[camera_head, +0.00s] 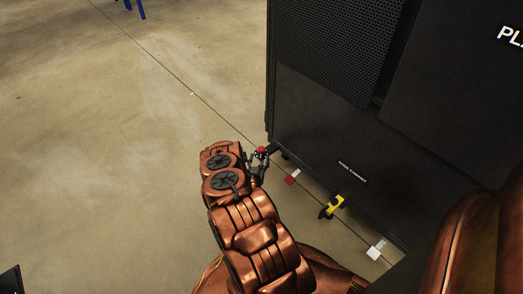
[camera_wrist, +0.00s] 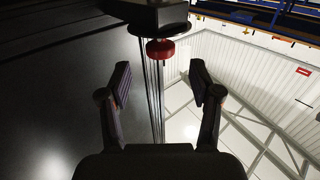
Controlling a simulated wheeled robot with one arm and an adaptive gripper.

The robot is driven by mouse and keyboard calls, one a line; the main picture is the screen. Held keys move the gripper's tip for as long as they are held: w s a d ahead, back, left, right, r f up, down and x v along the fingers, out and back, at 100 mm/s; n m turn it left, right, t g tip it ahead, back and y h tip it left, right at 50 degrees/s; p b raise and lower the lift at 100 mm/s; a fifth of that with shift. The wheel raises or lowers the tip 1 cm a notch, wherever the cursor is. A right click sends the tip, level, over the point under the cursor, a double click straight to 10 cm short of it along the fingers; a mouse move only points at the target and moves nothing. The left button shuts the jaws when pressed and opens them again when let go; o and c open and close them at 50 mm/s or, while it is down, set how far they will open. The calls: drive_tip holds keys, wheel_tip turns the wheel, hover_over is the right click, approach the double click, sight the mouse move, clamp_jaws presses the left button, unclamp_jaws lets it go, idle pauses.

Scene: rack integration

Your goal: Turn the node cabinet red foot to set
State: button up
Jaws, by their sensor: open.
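The node cabinet (camera_head: 320,150) is a large black cabinet, labelled on its lower front, at the right of the head view. Its red foot (camera_head: 262,149) shows as a small red spot by the cabinet's lower left corner. In the wrist view the red foot (camera_wrist: 160,50) is a red disc on a post under a dark round plate. My gripper (camera_wrist: 160,78) is open and empty. Its two fingers stand left and right of the foot's line, with the disc slightly beyond the fingertips. In the head view my gripper (camera_head: 259,160) is low beside that corner, partly hidden by my wrist.
Along the cabinet's front on the floor lie a red and white piece (camera_head: 291,177), a yellow and black object (camera_head: 332,205) and a white piece (camera_head: 376,250). A thin dark line crosses the concrete floor (camera_head: 110,130).

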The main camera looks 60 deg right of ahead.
sight(261, 152)
drive_tip(key=b+x, duration=0.1)
drive_tip(key=x, duration=0.5)
drive_tip(key=shift+w+d+b, duration=0.15)
drive_tip(key=shift+d+b, duration=0.05)
drive_tip(key=shift+b, duration=0.1)
drive_tip(key=c, duration=1.2)
drive_tip(key=shift+o, duration=0.2)
drive_tip(key=shift+r+p, duration=0.1)
drive_tip(key=shift+p, duration=0.2)
